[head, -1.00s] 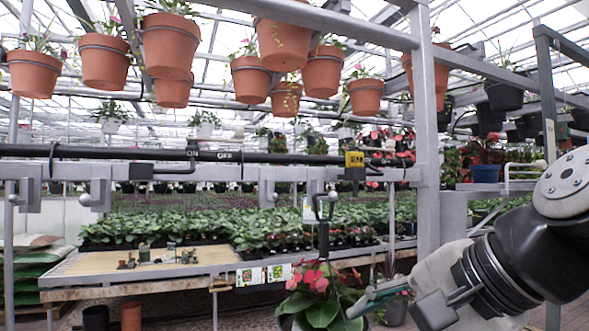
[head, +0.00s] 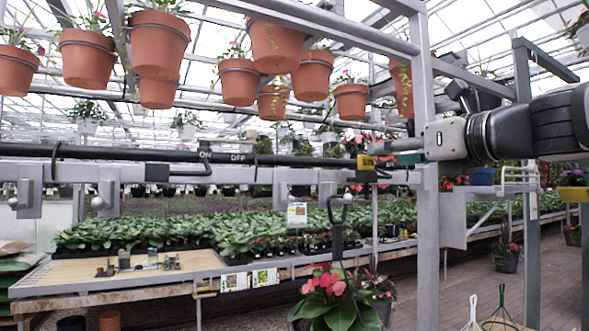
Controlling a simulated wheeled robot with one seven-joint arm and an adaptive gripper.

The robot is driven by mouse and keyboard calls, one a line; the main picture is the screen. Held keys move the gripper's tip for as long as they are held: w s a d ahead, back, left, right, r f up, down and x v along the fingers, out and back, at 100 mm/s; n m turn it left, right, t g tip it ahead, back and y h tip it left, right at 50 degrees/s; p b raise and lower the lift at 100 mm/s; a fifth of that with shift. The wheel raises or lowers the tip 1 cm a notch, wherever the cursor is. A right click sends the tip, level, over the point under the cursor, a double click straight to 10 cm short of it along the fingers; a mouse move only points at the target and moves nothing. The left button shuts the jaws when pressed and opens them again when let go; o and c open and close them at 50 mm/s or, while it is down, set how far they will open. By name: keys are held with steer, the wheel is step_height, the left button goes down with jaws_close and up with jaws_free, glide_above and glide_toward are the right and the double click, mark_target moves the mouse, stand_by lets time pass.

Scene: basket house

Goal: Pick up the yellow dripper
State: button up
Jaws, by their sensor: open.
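A small yellow piece (head: 366,162), which looks like the yellow dripper, sits on the black pipe with a dark part hanging below it. It is near the middle right of the head view. My gripper (head: 373,150) reaches in from the right, about level with the pipe, its fingers pointing left. The fingers are open, and their tips appear just above and beside the yellow piece. The fingers partly overlap it in the picture, so I cannot tell whether they touch it. Nothing is seen held.
The black pipe (head: 130,153) runs along a grey metal rail (head: 240,175). A grey post (head: 427,240) stands close by, below my gripper. Terracotta pots (head: 157,45) hang above. A hanging red-flowered plant (head: 335,300) is below. A wooden-topped table (head: 60,270) holds small items.

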mark_target(368, 157)
steer(key=shift+f+x, duration=0.15)
steer(key=shift+x, duration=1.7)
steer(key=shift+f+x, duration=0.15)
steer(key=shift+x, duration=1.7)
steer(key=shift+a, duration=0.1)
steer(key=c, duration=0.9)
